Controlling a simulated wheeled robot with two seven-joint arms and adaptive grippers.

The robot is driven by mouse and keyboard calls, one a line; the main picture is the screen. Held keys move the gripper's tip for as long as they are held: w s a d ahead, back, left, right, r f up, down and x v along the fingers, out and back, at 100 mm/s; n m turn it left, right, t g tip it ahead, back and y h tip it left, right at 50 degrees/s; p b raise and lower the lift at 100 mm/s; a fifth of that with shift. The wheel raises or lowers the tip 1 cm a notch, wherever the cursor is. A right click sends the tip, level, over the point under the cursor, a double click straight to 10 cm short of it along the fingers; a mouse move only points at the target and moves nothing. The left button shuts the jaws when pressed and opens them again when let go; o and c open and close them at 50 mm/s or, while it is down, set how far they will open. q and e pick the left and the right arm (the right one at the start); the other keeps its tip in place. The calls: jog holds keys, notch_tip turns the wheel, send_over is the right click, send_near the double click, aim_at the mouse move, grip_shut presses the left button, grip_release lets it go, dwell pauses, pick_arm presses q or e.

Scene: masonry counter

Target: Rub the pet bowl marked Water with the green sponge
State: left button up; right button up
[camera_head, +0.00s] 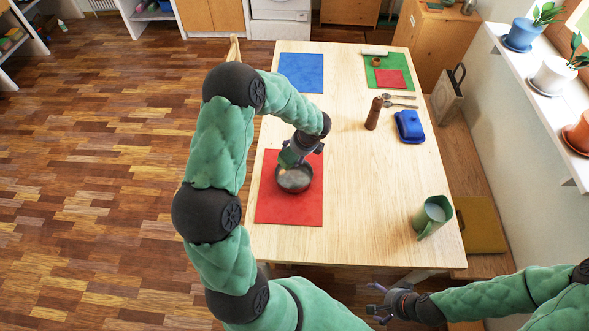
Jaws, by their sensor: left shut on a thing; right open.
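A dark round pet bowl (296,185) sits on the red mat (290,213) on the left side of the table. Any lettering on it is too small to read. My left gripper (291,160) is at the far rim of the bowl, pointing down. It is shut on the green sponge (288,158), of which only a small part shows. I cannot tell whether the sponge touches the bowl. My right gripper (379,302) is open and empty, off the table's near edge.
A blue butter dish-like object (409,126), a brown mill (374,114) and spoons (399,101) are farther back. A blue mat (302,71) lies at far left. The table's middle is clear.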

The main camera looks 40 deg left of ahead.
pick_arm(q)
jog(key=shift+r, duration=0.1)
jog(key=shift+h, duration=0.9)
jog(key=w+a+r, duration=0.2)
jog(key=w+r, duration=0.1)
jog(key=shift+w+a+p, duration=0.1)
jog(key=shift+a+p, duration=0.05)
jog(key=shift+p, duration=0.2)
jog(key=shift+w+a+r+h, duration=0.15)
jog(key=shift+w+r+h, duration=0.2)
jog(key=shift+w, duration=0.2)
notch_tip(320, 180, down, 5)
jog(key=b, duration=0.4)
jog(key=shift+r, duration=0.1)
jog(key=shift+r, duration=0.1)
